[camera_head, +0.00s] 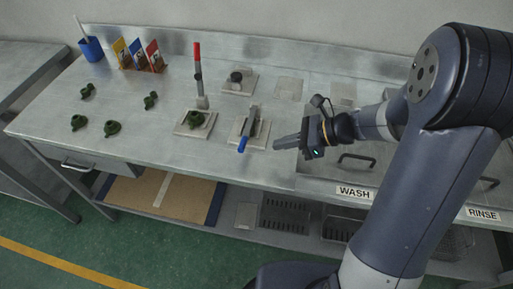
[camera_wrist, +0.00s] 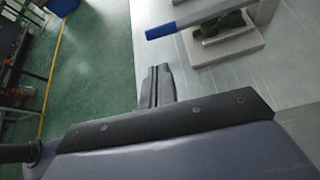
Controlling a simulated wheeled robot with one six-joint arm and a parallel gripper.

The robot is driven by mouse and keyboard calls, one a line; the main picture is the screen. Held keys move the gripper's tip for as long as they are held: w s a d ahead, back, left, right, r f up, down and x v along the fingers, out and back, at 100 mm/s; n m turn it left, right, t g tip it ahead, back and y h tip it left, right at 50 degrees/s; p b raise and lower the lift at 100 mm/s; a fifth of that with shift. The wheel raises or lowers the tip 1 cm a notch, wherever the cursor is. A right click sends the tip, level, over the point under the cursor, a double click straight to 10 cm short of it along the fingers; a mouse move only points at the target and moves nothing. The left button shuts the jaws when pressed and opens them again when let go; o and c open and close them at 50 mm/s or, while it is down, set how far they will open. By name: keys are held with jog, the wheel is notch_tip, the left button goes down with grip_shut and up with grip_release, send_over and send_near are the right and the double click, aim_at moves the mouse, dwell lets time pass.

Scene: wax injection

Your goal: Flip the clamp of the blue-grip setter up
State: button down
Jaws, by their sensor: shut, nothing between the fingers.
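The blue-grip setter stands on a pale square base plate (camera_head: 235,139) near the front of the steel bench. Its lever lies low, with the blue grip (camera_head: 243,144) pointing toward the front edge. In the wrist view the blue grip (camera_wrist: 161,31) is at the top centre, and the grey lever runs right over a green piece (camera_wrist: 225,25) on the base. My gripper (camera_head: 277,144) is shut and empty, just right of the blue grip. In the wrist view its fingertips (camera_wrist: 157,70) are below the grip in the picture and apart from it.
A red-grip setter (camera_head: 197,72) stands left with its lever upright. Another small fixture (camera_head: 238,82) sits behind. Several green pieces (camera_head: 112,128) lie on the bench's left. Coloured cards (camera_head: 138,55) and a blue cup (camera_head: 91,49) stand at the back left. A WASH-labelled sink area is at right.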

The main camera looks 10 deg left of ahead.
aim_at(248, 128)
jog(key=x, duration=1)
jog(key=shift+d, duration=0.1)
